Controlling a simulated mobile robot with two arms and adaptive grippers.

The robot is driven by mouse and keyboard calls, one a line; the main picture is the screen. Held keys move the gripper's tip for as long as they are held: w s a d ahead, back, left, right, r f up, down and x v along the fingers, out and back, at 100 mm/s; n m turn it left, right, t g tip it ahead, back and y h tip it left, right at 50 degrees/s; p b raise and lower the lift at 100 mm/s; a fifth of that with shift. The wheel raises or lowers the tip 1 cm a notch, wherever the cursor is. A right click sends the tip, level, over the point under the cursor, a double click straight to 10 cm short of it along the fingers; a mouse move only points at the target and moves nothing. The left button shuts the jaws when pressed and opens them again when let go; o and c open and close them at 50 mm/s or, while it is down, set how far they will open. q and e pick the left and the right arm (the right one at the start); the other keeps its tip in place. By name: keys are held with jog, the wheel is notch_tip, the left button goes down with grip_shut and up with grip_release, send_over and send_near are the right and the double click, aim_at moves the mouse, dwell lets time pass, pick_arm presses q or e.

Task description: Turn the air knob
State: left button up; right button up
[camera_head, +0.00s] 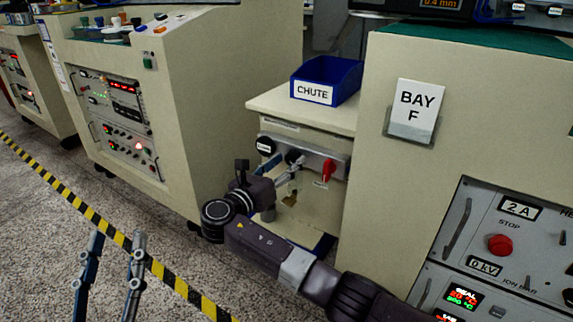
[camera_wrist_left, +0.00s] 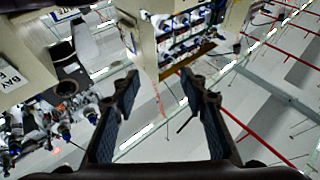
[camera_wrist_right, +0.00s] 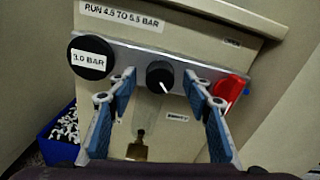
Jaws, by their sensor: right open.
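The air knob is a round black knob (camera_wrist_right: 160,77) with a white pointer line, on a metal plate on the cream cabinet. In the head view the knob (camera_head: 294,156) is partly covered by my right gripper (camera_head: 281,165). In the right wrist view my right gripper (camera_wrist_right: 160,92) is open, with the knob between its fingertips and a gap on each side. How far the tips reach along the knob I cannot tell. A round black gauge (camera_wrist_right: 90,60) left of the knob reads 3.0 BAR. My left gripper (camera_head: 107,255) is open and empty, low at the left.
A label reading "RUN 4.5 TO 5.5 BAR" (camera_wrist_right: 122,16) is above the gauge. A red handle (camera_wrist_right: 228,92) sits close right of my right fingers. A brass-ended bowl (camera_wrist_right: 138,150) hangs below. A blue CHUTE bin (camera_head: 335,78) stands on top. The BAY F cabinet (camera_head: 375,130) is close at right.

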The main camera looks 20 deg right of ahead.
pick_arm(q)
jog(key=shift+r, duration=0.1)
pick_arm(e)
jog(key=shift+c, duration=0.6)
jog(key=c, duration=1)
jog(key=shift+r+m+p, duration=0.15)
jog(key=shift+m+p, duration=1.05)
jog(key=shift+p, duration=0.05)
jog(key=m+p, duration=0.1)
jog(key=m, duration=0.2)
jog(key=shift+m+p, duration=0.3)
pick_arm(q)
jog(key=s+a+f+g+y, duration=0.1)
jog(key=f+g, duration=0.4)
jog(key=f, duration=0.5)
jog(key=s+a+f+g+y, duration=0.2)
jog(key=f+g, duration=0.3)
jog(key=f, duration=0.6)
jog(key=shift+a+n+g+y, duration=0.3)
jog(key=shift+g+y, duration=0.1)
pick_arm(e)
jog(key=shift+d+m, duration=0.1)
jog(key=shift+m, duration=0.4)
pick_arm(q)
jog(key=shift+s+f, duration=0.1)
jog(key=shift+s, duration=0.05)
pick_arm(e)
jog(key=o, duration=1.1)
